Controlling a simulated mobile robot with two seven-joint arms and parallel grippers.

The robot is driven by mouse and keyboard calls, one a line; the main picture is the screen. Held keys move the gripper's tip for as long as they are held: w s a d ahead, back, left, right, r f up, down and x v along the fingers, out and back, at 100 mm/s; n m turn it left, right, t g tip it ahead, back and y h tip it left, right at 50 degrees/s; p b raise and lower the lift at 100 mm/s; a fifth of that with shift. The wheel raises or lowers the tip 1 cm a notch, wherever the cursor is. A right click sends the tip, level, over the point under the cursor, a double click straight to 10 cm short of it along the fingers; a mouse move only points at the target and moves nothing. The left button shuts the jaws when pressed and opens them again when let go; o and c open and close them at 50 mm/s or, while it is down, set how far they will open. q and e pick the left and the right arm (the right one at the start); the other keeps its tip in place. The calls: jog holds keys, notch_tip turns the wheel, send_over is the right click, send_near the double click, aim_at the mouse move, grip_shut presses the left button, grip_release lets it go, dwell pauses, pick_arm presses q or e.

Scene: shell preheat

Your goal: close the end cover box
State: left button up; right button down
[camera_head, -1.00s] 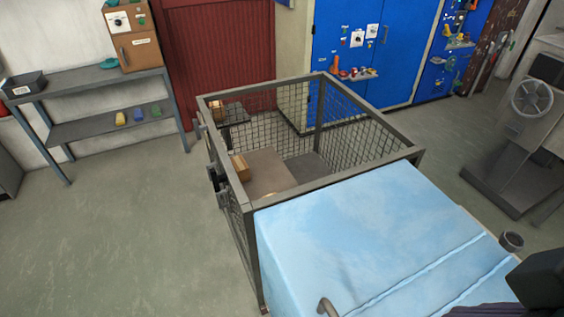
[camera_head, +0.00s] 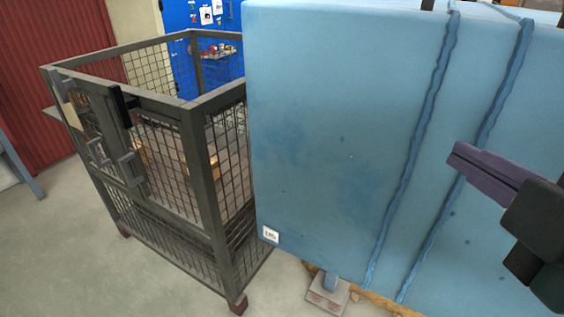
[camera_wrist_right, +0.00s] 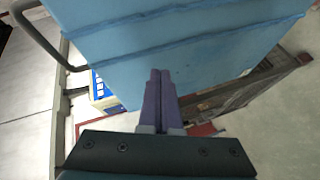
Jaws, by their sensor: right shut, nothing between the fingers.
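A large light-blue box (camera_head: 320,130) fills the middle and right of the head view, with two darker ridges running down its face. I cannot tell whether this box or the cage beside it is the end cover box, or whether a lid stands open. My right gripper (camera_head: 458,153) is in front of the blue face at the right, with its purple fingers shut and empty. In the right wrist view its fingers (camera_wrist_right: 160,76) point toward the blue box (camera_wrist_right: 190,45); contact cannot be told. My left gripper is not in view.
A grey mesh cage (camera_head: 207,180) with latches stands close left of the blue box. A grey foot (camera_head: 327,293) shows under the box. In the right wrist view a bent grey bar (camera_wrist_right: 42,40) is at the left. Open floor (camera_head: 60,265) lies at the lower left.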

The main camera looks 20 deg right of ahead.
jog(key=a+f+n+t+y+b, duration=0.2)
jog(key=f+n+b, duration=0.1)
jog(key=f+b, duration=0.3)
jog(key=a+f+n+t+y+b, duration=0.1)
jog(key=a+f+n+t+b, duration=0.15)
jog(key=f+b, duration=0.35)
jog(key=p, duration=0.1)
send_near(347, 166)
jog(key=w+a+r, duration=0.1)
jog(key=w+a, duration=0.1)
jog(key=w, duration=0.1)
jog(key=shift+w+d+f+n+g, duration=0.1)
jog(key=shift+w+d+n+g, duration=0.3)
jog(key=shift+w+d, duration=0.7)
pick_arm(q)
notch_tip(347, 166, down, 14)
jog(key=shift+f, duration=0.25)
pick_arm(e)
jog(key=shift+w+d, duration=0.2)
jog(key=shift+w, duration=0.1)
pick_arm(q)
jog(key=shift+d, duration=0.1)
